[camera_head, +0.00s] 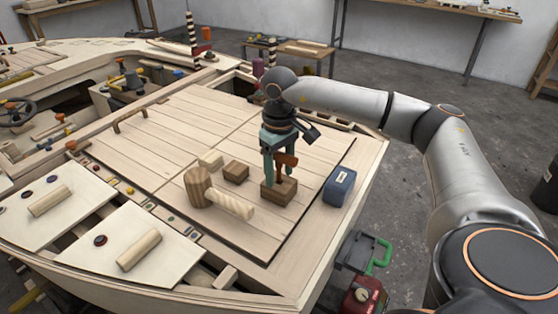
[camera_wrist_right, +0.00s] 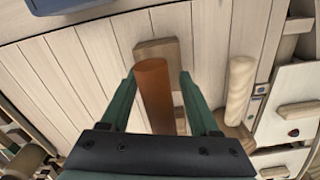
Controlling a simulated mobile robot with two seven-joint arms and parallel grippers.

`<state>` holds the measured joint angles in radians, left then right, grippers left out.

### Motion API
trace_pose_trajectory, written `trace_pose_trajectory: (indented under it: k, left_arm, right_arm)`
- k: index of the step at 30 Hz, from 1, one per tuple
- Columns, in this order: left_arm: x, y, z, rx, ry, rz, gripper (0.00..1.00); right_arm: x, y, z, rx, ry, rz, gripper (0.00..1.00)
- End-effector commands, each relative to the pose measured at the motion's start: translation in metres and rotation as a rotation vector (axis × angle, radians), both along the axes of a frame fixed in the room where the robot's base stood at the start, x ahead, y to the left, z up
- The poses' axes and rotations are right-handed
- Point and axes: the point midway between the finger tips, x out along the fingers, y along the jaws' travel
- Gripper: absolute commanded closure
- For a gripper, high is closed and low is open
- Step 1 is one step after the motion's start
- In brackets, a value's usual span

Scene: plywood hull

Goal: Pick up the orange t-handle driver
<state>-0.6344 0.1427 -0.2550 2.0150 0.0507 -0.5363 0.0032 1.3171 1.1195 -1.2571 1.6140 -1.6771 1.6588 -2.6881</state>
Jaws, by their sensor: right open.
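The orange t-handle driver (camera_head: 287,159) stands upright in a brown wooden block (camera_head: 283,194) on the plank deck. In the right wrist view its orange handle (camera_wrist_right: 153,92) lies between the two green fingers of my right gripper (camera_wrist_right: 158,78). In the head view my right gripper (camera_head: 275,168) comes down from above over the block, with its fingers around the driver. The gripper is open, and a gap shows beside the handle in the wrist view. The fingers hide part of the driver's shaft. My left gripper is not in view.
A wooden mallet (camera_head: 199,188) lies left of the block, its pale handle (camera_wrist_right: 238,90) near the fingers. Small wooden blocks (camera_head: 236,172) sit behind it. A blue box (camera_head: 339,186) stands close on the right.

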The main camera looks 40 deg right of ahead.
Motion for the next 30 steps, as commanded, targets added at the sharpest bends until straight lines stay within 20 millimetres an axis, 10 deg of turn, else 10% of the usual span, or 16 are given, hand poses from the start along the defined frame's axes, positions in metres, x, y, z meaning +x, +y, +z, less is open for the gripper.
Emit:
trace_pose_trajectory:
  k: [18,30]
  left_arm:
    - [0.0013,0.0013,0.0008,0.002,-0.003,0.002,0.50]
    - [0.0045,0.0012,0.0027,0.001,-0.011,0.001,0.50]
  right_arm:
    - [0.0000,-0.0001,0.0005,0.000,0.000,0.000,1.00]
    - [0.0001,0.0000,0.0006,0.000,0.000,0.000,1.00]
